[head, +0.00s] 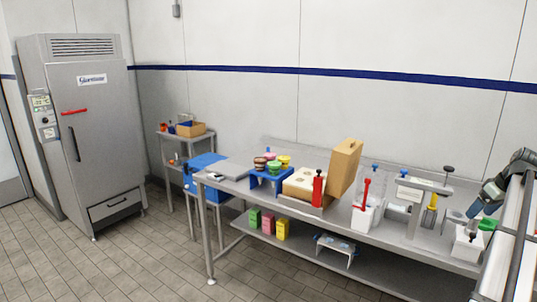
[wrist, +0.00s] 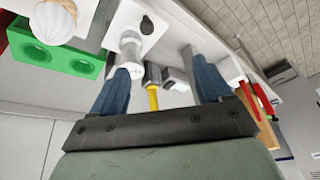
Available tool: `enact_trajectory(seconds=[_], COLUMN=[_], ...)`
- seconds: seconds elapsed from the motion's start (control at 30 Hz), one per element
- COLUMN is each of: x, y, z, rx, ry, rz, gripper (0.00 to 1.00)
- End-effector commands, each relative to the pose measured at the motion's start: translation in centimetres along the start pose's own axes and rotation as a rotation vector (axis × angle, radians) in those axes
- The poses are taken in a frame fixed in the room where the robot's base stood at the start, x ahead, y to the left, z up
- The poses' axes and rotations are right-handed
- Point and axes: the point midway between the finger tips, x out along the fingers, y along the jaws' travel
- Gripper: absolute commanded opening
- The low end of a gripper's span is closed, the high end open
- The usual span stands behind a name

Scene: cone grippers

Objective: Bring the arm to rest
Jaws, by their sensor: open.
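My gripper (head: 474,210) is at the right end of the steel table, above a white box (head: 466,245). In the wrist view my gripper (wrist: 162,75) shows two blue fingers spread wide apart. Nothing is held between them. A white fixture with a dark knob (wrist: 146,24) and a yellow-handled tool (wrist: 153,98) show beyond the fingers. Whether a finger touches the white fixture I cannot tell.
A green holder (wrist: 60,60) with a cone and pale scoop (wrist: 52,22) is at the wrist view's upper left. On the table (head: 385,242) stand a tan box with raised lid (head: 345,165), a red bottle (head: 317,190) and a blue rack with tubs (head: 270,182).

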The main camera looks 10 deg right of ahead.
Motion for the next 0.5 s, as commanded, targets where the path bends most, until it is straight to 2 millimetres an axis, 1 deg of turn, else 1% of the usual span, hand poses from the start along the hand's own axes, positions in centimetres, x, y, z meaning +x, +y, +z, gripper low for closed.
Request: enact_trajectory(seconds=[0.03, 0.07, 0.1, 0.2, 0.27, 0.3, 0.37, 0.4, 0.5], x=[2.4, 3.6, 5.5, 9.7, 12.1, 13.7, 16.0, 17.5, 21.2], y=[-2.7, -3.8, -5.2, -7.6, -8.6, -9.4, -10.6, -11.5, -13.7], z=[0.6, 0.8, 0.9, 1.0, 0.9, 1.0, 1.1, 1.3, 1.7], rx=[-0.012, -0.016, -0.02, -0.012, -0.001, 0.006, 0.016, 0.022, 0.037], ry=[-0.019, -0.031, -0.046, -0.079, -0.096, -0.107, -0.125, -0.137, -0.168], rz=[-0.034, -0.052, -0.075, -0.109, -0.119, -0.125, -0.136, -0.143, -0.157], gripper=[0.78, 0.78, 0.78, 0.78, 0.78, 0.78, 0.78, 0.78, 0.78])
